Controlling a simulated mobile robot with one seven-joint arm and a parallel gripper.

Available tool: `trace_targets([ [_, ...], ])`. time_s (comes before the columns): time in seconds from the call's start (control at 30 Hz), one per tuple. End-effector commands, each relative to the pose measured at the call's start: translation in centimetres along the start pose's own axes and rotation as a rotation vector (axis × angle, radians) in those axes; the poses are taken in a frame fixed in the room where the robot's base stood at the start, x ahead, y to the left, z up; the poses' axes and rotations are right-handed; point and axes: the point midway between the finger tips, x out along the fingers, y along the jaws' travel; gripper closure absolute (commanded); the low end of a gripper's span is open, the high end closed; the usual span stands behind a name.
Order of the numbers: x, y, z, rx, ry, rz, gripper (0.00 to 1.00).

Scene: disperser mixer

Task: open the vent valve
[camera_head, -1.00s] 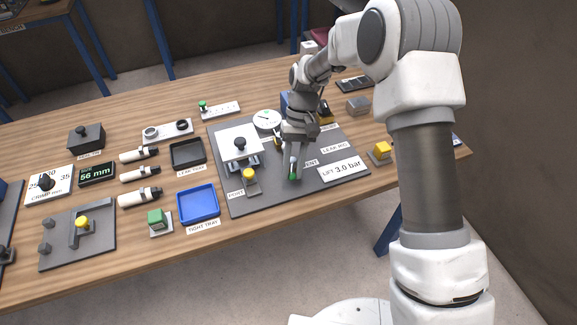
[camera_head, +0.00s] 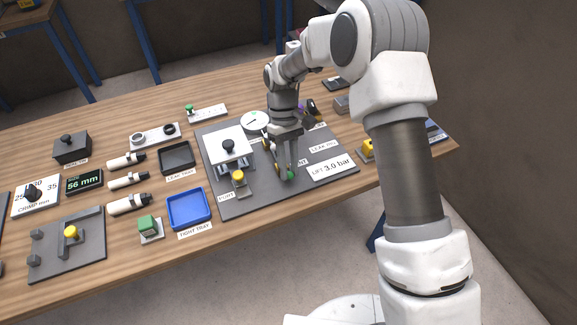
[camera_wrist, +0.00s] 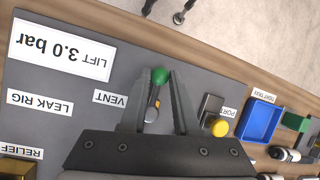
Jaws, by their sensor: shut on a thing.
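The vent valve's lever (camera_wrist: 153,106) stands on the dark grey panel beside the VENT label (camera_wrist: 111,98), with a green ball knob (camera_wrist: 160,76) at its end. The green knob also shows in the head view (camera_head: 290,175). My gripper (camera_wrist: 161,78) has one finger on each side of the knob and is shut on it near the fingertips. In the head view my gripper (camera_head: 286,169) reaches down to the knob from above. The lever's base is partly hidden by the gripper in the wrist view.
On the panel, a yellow-topped port part (camera_wrist: 219,127) stands close beside my gripper, and the LIFT 3.0 bar sign (camera_wrist: 62,50) is on the other side. A round gauge (camera_head: 255,122) is behind. The blue tray (camera_head: 189,208) is to the left.

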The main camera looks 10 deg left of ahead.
Motion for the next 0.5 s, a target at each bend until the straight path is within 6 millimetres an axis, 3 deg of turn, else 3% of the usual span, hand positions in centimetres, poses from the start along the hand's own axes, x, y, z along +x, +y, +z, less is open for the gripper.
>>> trace_targets([
  [0.23, -0.17, 0.09, -0.03, 0.001, 0.003, 0.003, 1.00],
  [0.27, -0.18, 0.09, -0.03, 0.001, 0.003, 0.003, 0.65],
  [0.4, -0.13, 0.08, -0.01, 0.001, 0.002, 0.002, 0.41],
  [0.5, -0.09, 0.07, 0.00, 0.001, 0.002, 0.001, 0.41],
])
